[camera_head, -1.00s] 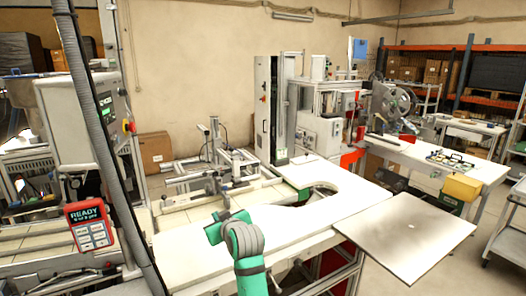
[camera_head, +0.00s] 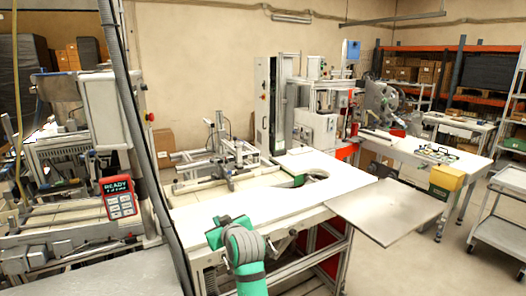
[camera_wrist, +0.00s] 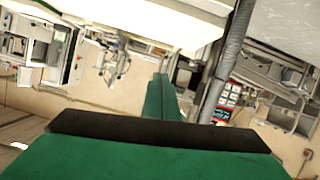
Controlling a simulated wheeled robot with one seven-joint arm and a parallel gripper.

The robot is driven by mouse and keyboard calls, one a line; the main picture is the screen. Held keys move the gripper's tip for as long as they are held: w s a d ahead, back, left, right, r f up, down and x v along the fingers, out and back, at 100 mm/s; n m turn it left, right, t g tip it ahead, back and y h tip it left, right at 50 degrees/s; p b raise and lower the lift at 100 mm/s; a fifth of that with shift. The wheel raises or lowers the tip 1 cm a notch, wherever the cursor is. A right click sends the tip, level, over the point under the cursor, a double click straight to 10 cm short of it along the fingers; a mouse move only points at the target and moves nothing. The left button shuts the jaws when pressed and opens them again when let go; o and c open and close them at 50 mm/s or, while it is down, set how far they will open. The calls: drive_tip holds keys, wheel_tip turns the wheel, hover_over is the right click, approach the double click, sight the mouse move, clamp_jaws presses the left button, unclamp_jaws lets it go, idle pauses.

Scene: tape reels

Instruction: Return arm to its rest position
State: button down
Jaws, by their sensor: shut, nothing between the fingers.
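My arm (camera_head: 243,254), green with grey joints, rises from the bottom edge of the head view and stands folded in front of the white table (camera_head: 226,206). Its gripper end cannot be made out there. In the wrist view my gripper (camera_wrist: 162,92) shows as narrow green fingers close together beyond a dark-edged green body. The fingers are shut with nothing between them. The wrist picture is upside down, with the room and machines beyond the fingers. I see no contact between the fingers and any object.
A grey plate (camera_head: 388,210) juts from the table's right end. A dark hose (camera_head: 135,110) hangs at the left beside a red READY panel (camera_head: 118,197), which also shows in the wrist view (camera_wrist: 228,101). Floor is open between plate and cart.

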drive_tip(key=s+d+f+m+t+h, duration=0.1)
drive_tip(key=s+d+f+m, duration=0.1)
drive_tip(key=s+f, duration=0.75)
drive_tip(key=s+d+f+m+t+h, duration=0.15)
drive_tip(key=s+f, duration=0.35)
drive_tip(key=f, duration=0.9)
drive_tip(key=s+d+f+m+h, duration=0.1)
drive_tip(key=s+d+f+m, duration=0.2)
drive_tip(key=s, duration=0.6)
drive_tip(key=s+d+f+h, duration=0.15)
drive_tip(key=s+f, duration=0.35)
drive_tip(key=s, duration=0.5)
drive_tip(key=s+d+r, duration=0.2)
drive_tip(key=s, duration=0.7)
drive_tip(key=s+d+r+h, duration=0.1)
drive_tip(key=s+d+r, duration=0.1)
drive_tip(key=s, duration=0.7)
drive_tip(key=s+d+r, duration=0.2)
drive_tip(key=s+r, duration=0.1)
drive_tip(key=s, duration=0.6)
drive_tip(key=shift+s+d+r+m, duration=0.25)
drive_tip(key=shift+s+r+m, duration=0.05)
drive_tip(key=shift+m, duration=0.05)
